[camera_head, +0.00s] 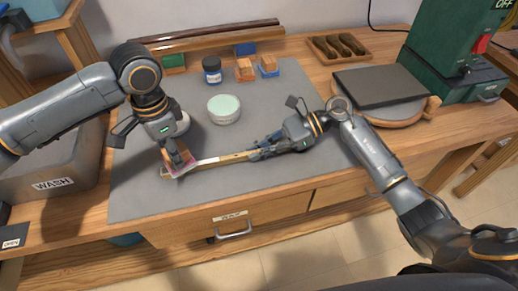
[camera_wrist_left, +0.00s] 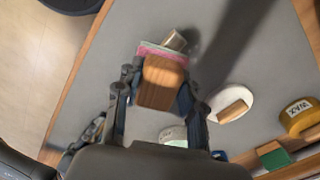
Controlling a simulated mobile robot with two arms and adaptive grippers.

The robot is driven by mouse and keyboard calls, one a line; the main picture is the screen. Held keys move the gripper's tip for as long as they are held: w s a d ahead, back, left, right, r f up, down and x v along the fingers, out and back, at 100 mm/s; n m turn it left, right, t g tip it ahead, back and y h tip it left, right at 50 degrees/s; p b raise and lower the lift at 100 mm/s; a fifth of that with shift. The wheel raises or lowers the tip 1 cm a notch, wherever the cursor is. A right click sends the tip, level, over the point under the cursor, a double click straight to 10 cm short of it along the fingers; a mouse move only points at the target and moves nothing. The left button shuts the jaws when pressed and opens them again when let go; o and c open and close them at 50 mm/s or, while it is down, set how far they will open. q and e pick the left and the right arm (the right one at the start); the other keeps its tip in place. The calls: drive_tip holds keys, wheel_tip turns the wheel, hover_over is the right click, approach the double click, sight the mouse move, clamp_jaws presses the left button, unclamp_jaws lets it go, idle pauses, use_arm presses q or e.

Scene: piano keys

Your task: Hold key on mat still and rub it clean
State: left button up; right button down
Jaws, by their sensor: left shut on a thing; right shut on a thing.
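The key (camera_head: 235,157), a long wooden strip with a pale end, lies across the front of the grey mat (camera_head: 130,200). My right gripper (camera_head: 256,153) is shut on the key from the right side. My left gripper (camera_head: 174,160) is shut on a wooden block (camera_wrist_left: 162,82) with a pink and white layer under it. The block is at the key's pale left end; whether it presses on the key I cannot tell. In the left wrist view a short pale piece (camera_wrist_left: 176,40) shows past the block; the block and fingers hide most of the rest there.
A round jar with a pale green lid (camera_head: 224,108) stands behind the key. A white dish (camera_wrist_left: 232,104), a yellow wax tin (camera_wrist_left: 298,118), a dark bottle (camera_head: 212,70) and small blocks (camera_head: 245,70) are also around. The mat in front of the key is clear.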

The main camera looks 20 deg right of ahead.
use_arm(q)
drive_tip(key=shift+f, duration=0.65)
drive_tip(key=shift+a, duration=0.15)
drive_tip(key=shift+a+r, duration=0.15)
drive_tip(key=shift+a, duration=1)
drive_tip(key=shift+a+f, duration=0.2)
drive_tip(key=shift+a, duration=1)
drive_tip(key=shift+d, duration=2.55)
drive_tip(key=shift+a, duration=0.1)
